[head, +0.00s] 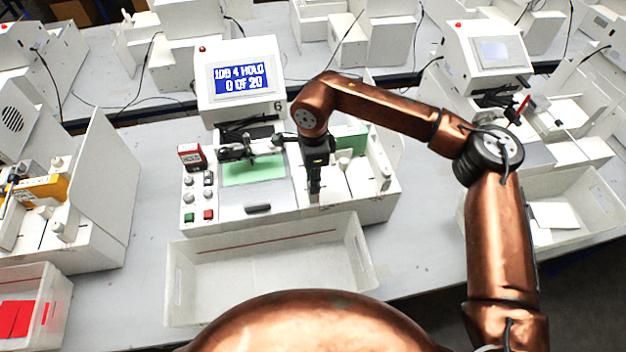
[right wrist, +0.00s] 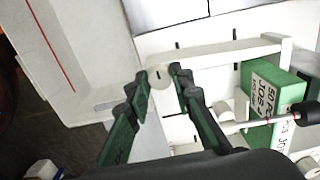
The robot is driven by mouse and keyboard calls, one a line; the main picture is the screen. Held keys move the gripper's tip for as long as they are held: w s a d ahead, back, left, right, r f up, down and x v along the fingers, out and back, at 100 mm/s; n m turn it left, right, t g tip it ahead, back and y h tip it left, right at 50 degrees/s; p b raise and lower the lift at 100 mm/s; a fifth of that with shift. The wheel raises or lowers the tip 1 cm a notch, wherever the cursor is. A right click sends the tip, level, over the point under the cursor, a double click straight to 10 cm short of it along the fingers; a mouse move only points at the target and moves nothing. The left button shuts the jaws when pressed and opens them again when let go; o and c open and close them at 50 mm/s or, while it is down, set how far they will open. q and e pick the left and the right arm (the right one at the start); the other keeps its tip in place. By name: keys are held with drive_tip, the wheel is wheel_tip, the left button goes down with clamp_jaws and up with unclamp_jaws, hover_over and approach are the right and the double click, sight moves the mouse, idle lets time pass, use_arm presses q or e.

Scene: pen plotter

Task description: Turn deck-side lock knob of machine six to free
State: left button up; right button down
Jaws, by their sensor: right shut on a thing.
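Machine six (head: 300,205) is a white plotter with a "6" beside its screen (head: 240,78), which reads "JOB 4 HOLD 0 OF 20". My right gripper (head: 314,195) points down over the front of its deck, right of the green sheet (head: 254,170). In the right wrist view, the gripper (right wrist: 162,76) is shut on a small white round knob (right wrist: 161,77) beside a white bar with short black marks. The fingers touch the knob from both sides. In the head view the gripper hides the knob. My left gripper is not in view.
A white tray (head: 275,290) stands in front of the machine. A green box (right wrist: 272,98) with a job label and a rod with a black end (right wrist: 305,113) are close right of the gripper. A red HOLD block (head: 192,156) and buttons sit at the machine's left.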

drive_tip(key=shift+r, duration=0.1)
drive_tip(key=c, duration=1.7)
unclamp_jaws()
wheel_tip(320, 180, up, 12)
drive_tip(key=shift+f, duration=0.1)
